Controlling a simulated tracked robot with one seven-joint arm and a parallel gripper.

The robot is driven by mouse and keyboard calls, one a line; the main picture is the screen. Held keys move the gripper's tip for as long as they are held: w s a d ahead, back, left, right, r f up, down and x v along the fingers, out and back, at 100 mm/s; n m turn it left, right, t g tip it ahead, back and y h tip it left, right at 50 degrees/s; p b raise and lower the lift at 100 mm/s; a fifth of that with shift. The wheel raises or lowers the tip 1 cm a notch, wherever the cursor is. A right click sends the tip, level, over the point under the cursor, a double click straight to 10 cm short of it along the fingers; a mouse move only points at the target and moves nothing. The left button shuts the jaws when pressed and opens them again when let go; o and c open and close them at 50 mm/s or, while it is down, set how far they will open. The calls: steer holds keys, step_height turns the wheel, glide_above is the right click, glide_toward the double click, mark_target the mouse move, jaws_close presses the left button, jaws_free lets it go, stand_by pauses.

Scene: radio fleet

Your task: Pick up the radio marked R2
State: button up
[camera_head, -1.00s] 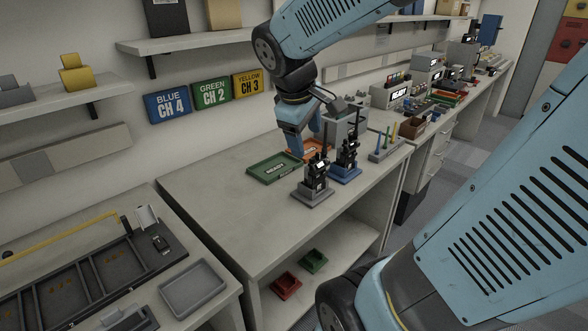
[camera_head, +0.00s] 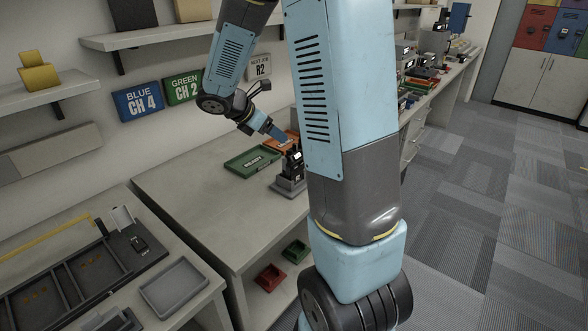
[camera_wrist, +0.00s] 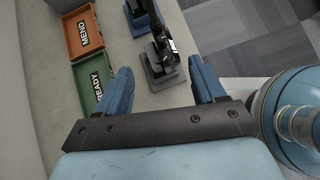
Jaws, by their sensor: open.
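A black radio (camera_head: 292,162) stands upright in a grey charger base (camera_head: 288,187) on the workbench. In the wrist view this radio (camera_wrist: 164,47) and its grey base (camera_wrist: 160,79) lie ahead between my fingers. A blue base (camera_wrist: 143,22) with another dark radio stands just beyond, cut by the top edge; my arm hides it in the head view. No R2 marking is readable on either radio. My gripper (camera_wrist: 160,68) is open and empty, its blue fingers apart. In the head view it (camera_head: 278,136) hangs above and behind the grey base.
A green READY tray (camera_head: 252,162) and an orange MEND tray (camera_wrist: 83,30) lie beside the radios. The bench's left part (camera_head: 185,190) is clear. A grey tray (camera_head: 173,286) lies on the nearer bench.

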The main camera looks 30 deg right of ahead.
glide_toward(298, 149)
steer(key=x, duration=0.3)
steer(key=shift+d+f, duration=0.25)
steer(key=shift+f, duration=0.05)
steer(key=shift+x, duration=2.9)
steer(key=shift+s+d+r, duration=0.1)
steer(key=shift+r, duration=0.1)
steer(key=shift+c, duration=0.5)
jaws_close()
